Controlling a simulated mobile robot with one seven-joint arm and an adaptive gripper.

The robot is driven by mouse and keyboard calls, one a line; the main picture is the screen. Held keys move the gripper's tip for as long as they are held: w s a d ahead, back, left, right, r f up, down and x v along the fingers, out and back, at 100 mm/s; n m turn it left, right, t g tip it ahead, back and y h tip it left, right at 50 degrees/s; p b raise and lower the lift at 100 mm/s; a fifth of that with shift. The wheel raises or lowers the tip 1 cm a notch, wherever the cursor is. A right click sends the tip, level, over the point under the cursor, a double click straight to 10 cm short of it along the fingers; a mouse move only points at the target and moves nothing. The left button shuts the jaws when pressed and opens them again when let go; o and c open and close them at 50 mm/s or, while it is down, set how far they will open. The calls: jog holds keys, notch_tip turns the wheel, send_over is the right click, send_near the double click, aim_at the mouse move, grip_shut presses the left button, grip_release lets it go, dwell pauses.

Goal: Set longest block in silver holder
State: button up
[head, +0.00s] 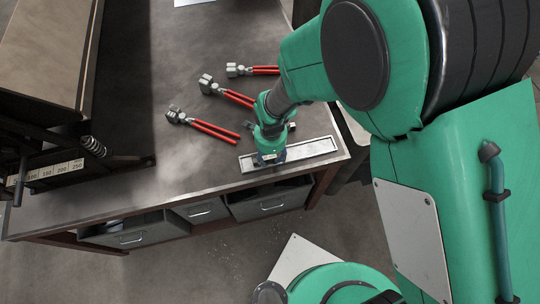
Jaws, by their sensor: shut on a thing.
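The silver holder (318,149) is a shallow, long rectangular tray near the front right edge of the dark workbench. My gripper (271,158) points down over the left half of the holder. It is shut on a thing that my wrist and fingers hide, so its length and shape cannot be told. I cannot tell whether that thing touches the holder. A small pale piece (292,126) shows just behind my wrist on the right, partly hidden; I cannot tell whether it is a block.
Several red-handled pliers (214,130) lie on the workbench (130,190) behind and left of my gripper. A dark machine with a numbered scale (45,172) stands at the left. Grey drawers (270,203) hang below the front edge. The front left bench top is clear.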

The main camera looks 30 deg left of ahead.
dwell(0.4)
jog(key=o, duration=1.7)
jog(key=shift+o, duration=0.2)
jog(key=shift+r, duration=0.15)
notch_tip(320, 180, up, 12)
